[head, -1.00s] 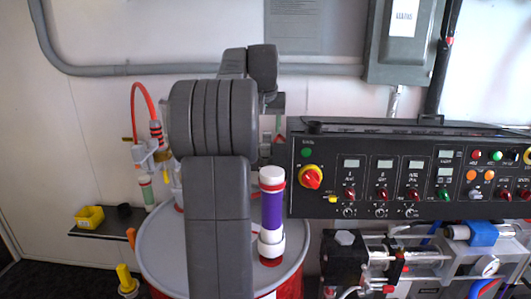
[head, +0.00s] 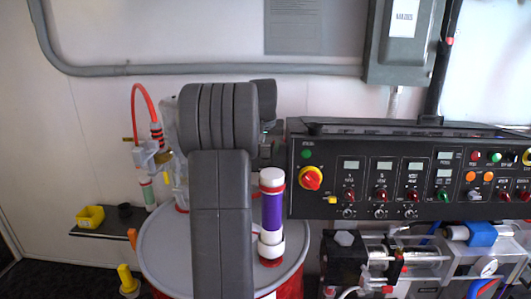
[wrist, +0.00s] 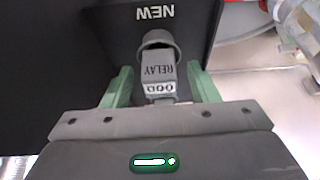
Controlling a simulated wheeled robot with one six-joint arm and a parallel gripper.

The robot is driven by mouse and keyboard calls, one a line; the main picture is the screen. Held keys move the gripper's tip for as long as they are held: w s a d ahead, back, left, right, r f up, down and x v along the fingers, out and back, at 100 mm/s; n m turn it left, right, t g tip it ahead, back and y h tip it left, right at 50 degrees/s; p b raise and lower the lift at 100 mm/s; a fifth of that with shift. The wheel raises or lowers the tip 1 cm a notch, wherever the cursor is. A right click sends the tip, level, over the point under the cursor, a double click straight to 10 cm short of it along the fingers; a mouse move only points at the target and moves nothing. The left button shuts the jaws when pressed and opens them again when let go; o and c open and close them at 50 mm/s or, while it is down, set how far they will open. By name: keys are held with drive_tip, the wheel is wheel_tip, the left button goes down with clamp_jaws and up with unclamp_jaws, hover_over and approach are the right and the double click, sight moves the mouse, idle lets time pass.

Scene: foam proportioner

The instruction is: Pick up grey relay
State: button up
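The grey relay (wrist: 160,72) shows in the wrist view, lettered "RELAY", with pale markings on its near end. It lies between the two green fingers of my gripper (wrist: 160,88). Clear gaps show on both sides of it, so the gripper is open and not holding it. A round grey ring-like part (wrist: 158,40) shows just beyond the relay; whether they are joined is unclear. Both are seen against a dark surface (wrist: 110,30) with "NEW" upside down. In the head view my arm hides the relay and most of my gripper.
In the head view, a drum (head: 165,250) stands behind my arm, with a purple-banded cylinder (head: 272,215) on it. A control panel (head: 400,180) is at right. A small shelf (head: 100,232) at left holds a yellow bin (head: 90,216) and a black round piece (head: 125,211).

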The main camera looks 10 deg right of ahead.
drive_tip(key=c, duration=1)
